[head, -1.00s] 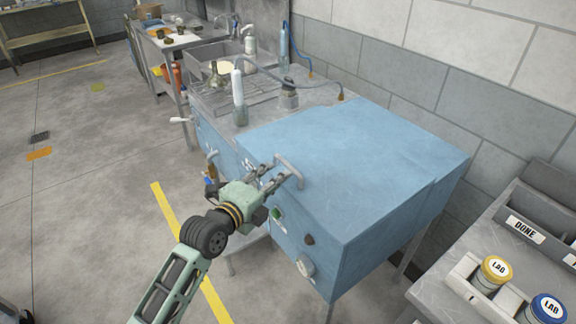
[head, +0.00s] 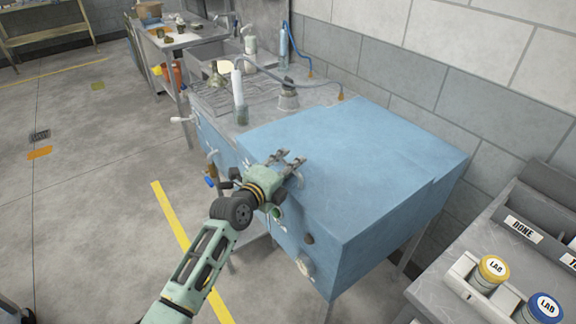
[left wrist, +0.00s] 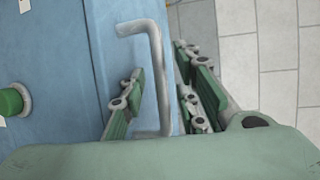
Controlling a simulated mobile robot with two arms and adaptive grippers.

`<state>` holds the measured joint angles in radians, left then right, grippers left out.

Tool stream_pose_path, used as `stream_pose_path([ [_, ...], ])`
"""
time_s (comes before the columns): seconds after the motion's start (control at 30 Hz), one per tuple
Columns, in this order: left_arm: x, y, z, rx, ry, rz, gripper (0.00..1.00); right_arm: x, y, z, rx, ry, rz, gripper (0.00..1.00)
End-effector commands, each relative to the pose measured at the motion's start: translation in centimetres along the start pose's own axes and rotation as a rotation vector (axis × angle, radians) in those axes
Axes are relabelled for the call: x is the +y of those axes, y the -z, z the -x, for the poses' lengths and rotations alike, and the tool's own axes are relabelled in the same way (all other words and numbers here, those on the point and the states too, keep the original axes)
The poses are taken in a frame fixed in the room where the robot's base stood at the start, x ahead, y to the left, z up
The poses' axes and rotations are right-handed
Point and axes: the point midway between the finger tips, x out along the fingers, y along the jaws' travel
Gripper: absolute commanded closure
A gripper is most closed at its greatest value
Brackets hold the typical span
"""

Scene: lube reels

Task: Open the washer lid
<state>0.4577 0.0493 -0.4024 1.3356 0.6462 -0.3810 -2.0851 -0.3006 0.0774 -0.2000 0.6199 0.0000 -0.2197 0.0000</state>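The washer (head: 345,265) is a blue box with a flat, closed blue lid (head: 365,150). A grey bar handle (left wrist: 155,75) sits at the lid's front edge; in the head view it is mostly hidden by my gripper. My left gripper (head: 289,158) is at this front edge, its fingertips over the lid. In the left wrist view, my left gripper's open fingers (left wrist: 160,95) lie on either side of the handle bar, with gaps visible. A green button (left wrist: 13,102) is on the washer's front. My right gripper is not in view.
A metal counter with a drain rack (head: 240,97) and a clear bottle (head: 239,95) adjoins the washer at the left. A block wall stands behind. A grey table (head: 505,235) with lidded jars (head: 491,271) is at the right. The floor at the left is open.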

Motion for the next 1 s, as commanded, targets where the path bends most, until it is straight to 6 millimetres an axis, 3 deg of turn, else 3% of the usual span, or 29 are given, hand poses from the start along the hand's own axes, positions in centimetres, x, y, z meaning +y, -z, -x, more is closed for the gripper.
stream_pose_path([
  [0.37, 0.01, -0.02, 0.04, 0.000, 0.000, 0.000, 1.00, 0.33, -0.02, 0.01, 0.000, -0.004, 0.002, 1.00],
  [0.83, 0.07, -0.01, 0.05, 0.000, -0.002, 0.003, 1.00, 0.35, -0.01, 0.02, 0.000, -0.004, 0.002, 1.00],
  [1.0, -0.74, -0.09, 0.09, 0.000, -0.012, -0.002, 1.00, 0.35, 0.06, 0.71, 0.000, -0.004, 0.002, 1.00],
])
